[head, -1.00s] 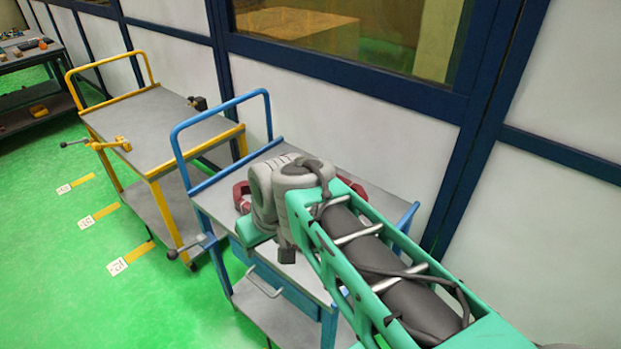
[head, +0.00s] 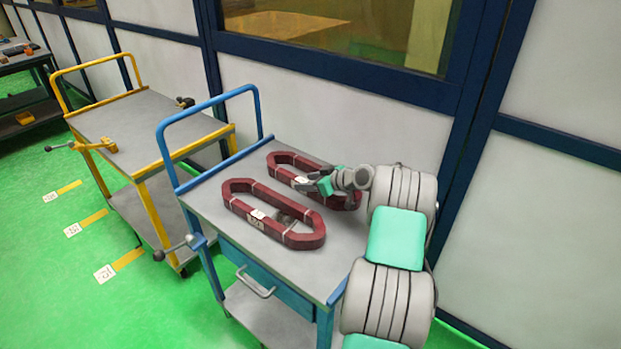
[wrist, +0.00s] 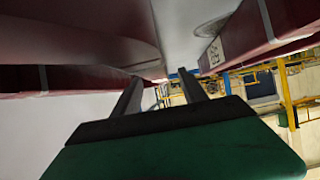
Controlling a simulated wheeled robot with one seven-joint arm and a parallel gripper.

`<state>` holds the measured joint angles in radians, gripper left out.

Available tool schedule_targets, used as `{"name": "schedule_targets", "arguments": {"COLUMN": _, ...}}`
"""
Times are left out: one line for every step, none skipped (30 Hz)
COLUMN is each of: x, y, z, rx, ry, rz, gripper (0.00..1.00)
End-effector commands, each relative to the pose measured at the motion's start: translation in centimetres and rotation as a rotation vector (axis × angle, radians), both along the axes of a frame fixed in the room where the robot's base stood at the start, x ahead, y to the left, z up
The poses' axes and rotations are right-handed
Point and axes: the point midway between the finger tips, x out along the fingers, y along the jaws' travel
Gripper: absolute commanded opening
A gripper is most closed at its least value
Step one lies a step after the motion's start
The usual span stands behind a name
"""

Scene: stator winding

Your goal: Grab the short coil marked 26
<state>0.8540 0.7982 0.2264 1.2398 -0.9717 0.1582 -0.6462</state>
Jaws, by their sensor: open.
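Two dark red elongated ring coils lie on the blue cart (head: 215,207). The nearer coil (head: 306,240) is in full view with a white tag; the farther coil (head: 282,158) also bears a tag and is partly covered by my gripper. The tag numbers are too small to read. My gripper (head: 318,182) is at the near side of the farther coil, close to its tag. In the wrist view my gripper (wrist: 160,92) has its two fingers apart with nothing visible between them. Dark red coil parts show at upper right (wrist: 262,28) and left; the right one carries a tag.
A yellow cart (head: 150,125) with a vise stands left of the blue cart. A wall with a window runs close behind both carts. The blue cart's hoop handle (head: 212,105) rises at its left end. Green floor is free at the left front.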

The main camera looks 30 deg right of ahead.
Motion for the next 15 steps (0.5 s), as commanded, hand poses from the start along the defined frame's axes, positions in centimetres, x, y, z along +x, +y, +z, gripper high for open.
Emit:
{"name": "schedule_targets", "arguments": {"x": 0.9, "y": 0.4, "z": -0.2, "rx": 0.002, "ry": 0.002, "rz": 0.002, "gripper": 0.51}}
{"name": "schedule_targets", "arguments": {"x": 1.4, "y": 0.5, "z": -0.6, "rx": 0.002, "ry": 0.003, "rz": 0.002, "gripper": 0.51}}
{"name": "schedule_targets", "arguments": {"x": 1.9, "y": 0.7, "z": -0.9, "rx": 0.001, "ry": 0.002, "rz": 0.003, "gripper": 0.51}}
{"name": "schedule_targets", "arguments": {"x": 2.2, "y": 0.8, "z": -1.1, "rx": 0.002, "ry": 0.003, "rz": 0.002, "gripper": 0.51}}
{"name": "schedule_targets", "arguments": {"x": 2.5, "y": 0.9, "z": -1.3, "rx": 0.002, "ry": 0.003, "rz": 0.002, "gripper": 0.51}}
{"name": "schedule_targets", "arguments": {"x": 2.7, "y": 0.9, "z": -1.4, "rx": 0.000, "ry": 0.002, "rz": 0.002, "gripper": 0.51}}
{"name": "schedule_targets", "arguments": {"x": 2.8, "y": 0.9, "z": -1.5, "rx": 0.001, "ry": 0.002, "rz": 0.000, "gripper": 0.51}}
{"name": "schedule_targets", "arguments": {"x": 2.8, "y": 0.9, "z": -1.5, "rx": 0.000, "ry": 0.002, "rz": 0.000, "gripper": 0.51}}
{"name": "schedule_targets", "arguments": {"x": 2.8, "y": 0.9, "z": -1.6, "rx": 0.000, "ry": 0.002, "rz": 0.000, "gripper": 0.51}}
{"name": "schedule_targets", "arguments": {"x": 2.8, "y": 0.9, "z": -1.6, "rx": 0.000, "ry": 0.002, "rz": 0.000, "gripper": 0.51}}
{"name": "schedule_targets", "arguments": {"x": 2.8, "y": 0.9, "z": -1.6, "rx": 0.000, "ry": 0.002, "rz": 0.000, "gripper": 0.51}}
{"name": "schedule_targets", "arguments": {"x": 2.8, "y": 0.9, "z": -1.6, "rx": 0.000, "ry": 0.002, "rz": 0.000, "gripper": 0.51}}
{"name": "schedule_targets", "arguments": {"x": 2.8, "y": 0.9, "z": -1.6, "rx": 0.000, "ry": 0.002, "rz": 0.000, "gripper": 0.49}}
{"name": "schedule_targets", "arguments": {"x": 2.8, "y": 0.9, "z": -1.6, "rx": 0.000, "ry": 0.002, "rz": 0.000, "gripper": 0.46}}
{"name": "schedule_targets", "arguments": {"x": 2.8, "y": 0.9, "z": -1.6, "rx": 0.000, "ry": 0.002, "rz": 0.000, "gripper": 0.43}}
